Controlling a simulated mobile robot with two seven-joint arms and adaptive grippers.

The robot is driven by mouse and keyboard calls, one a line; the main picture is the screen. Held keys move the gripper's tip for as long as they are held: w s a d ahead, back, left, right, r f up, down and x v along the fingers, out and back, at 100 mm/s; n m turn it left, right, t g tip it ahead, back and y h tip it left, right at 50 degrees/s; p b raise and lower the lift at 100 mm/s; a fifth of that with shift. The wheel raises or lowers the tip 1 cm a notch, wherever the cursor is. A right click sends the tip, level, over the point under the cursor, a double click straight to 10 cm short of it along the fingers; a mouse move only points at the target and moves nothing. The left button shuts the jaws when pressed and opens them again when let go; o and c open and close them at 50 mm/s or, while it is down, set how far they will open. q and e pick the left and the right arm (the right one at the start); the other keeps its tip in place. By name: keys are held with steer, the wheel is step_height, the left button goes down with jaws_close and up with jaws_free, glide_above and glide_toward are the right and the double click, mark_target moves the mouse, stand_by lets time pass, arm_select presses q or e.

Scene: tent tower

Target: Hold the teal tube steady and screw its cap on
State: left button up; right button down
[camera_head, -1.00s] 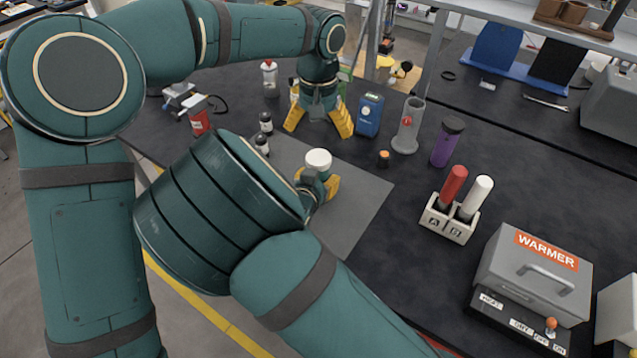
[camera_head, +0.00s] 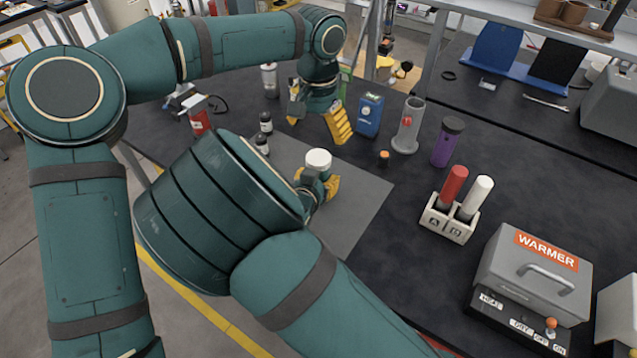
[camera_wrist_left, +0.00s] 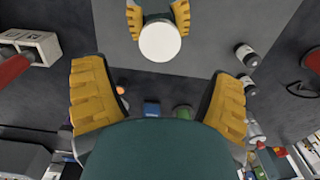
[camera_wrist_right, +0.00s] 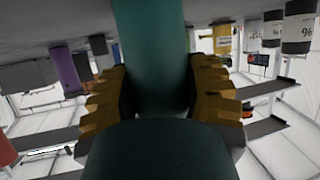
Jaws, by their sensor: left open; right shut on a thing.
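The teal tube (camera_wrist_right: 150,50) stands upright between the fingers of my right gripper (camera_wrist_right: 158,95), which is shut on it. In the head view most of the tube and the right gripper (camera_head: 319,188) are hidden behind my own right arm. A round white cap (camera_head: 318,160) sits on top of the tube; whether it is tight cannot be told. It also shows as a white disc in the left wrist view (camera_wrist_left: 160,41). My left gripper (camera_head: 317,118) is open and empty, pointing down, behind and above the cap and apart from it.
Dark bottles (camera_head: 266,122) stand left of the left gripper. A blue device (camera_head: 369,115), a grey cylinder stand (camera_head: 408,128), a small orange-topped item (camera_head: 384,157) and a purple bottle (camera_head: 447,143) stand to the right. A rack (camera_head: 448,222) holds red and white tubes. The grey mat (camera_head: 365,195) has bare room.

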mark_target(318, 157)
arm_select(q)
steer(key=shift+f, duration=4.05)
steer(key=c, duration=1.3)
steer(key=shift+m, duration=1.6)
steer(key=o, duration=1.3)
steer(key=shift+r, duration=0.15)
